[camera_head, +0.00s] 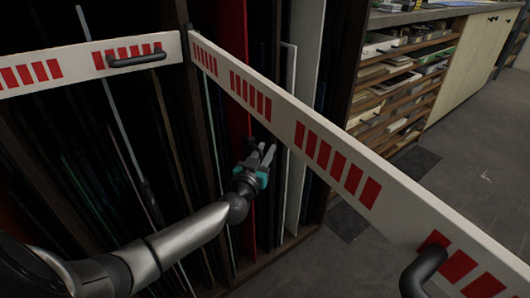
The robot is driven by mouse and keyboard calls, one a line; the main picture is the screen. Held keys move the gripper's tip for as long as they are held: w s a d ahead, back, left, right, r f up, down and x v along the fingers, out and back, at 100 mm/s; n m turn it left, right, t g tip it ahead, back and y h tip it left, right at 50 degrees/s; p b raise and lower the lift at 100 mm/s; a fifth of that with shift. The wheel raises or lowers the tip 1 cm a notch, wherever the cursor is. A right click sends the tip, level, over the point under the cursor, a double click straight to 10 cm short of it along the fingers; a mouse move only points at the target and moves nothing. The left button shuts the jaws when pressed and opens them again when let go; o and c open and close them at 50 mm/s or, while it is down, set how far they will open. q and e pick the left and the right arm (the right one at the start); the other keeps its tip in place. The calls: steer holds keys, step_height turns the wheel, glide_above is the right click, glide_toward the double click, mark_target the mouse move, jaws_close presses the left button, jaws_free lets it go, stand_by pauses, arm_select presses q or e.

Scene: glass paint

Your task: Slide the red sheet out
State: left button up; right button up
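The red sheet (236,85) stands upright in the dark rack, among other sheets, behind the raised white bar. Part of it is hidden by the bar and by my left gripper. My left gripper (263,152) reaches in from the left, below the bar, and is at the front edge of the red sheet. Its two fingers are apart; I cannot tell whether the sheet's edge lies between them. My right gripper is not in view.
White bars with red stripes cross the rack front, one angled outward (335,160) and one at left (80,66), both with black handles. Dark and glassy sheets (125,155) fill the rack. A shelf unit (400,90) stands right; grey floor (465,170) is open there.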

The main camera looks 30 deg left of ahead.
arm_select(q)
steer(key=shift+c, duration=0.2)
jaws_close()
stand_by(1.1)
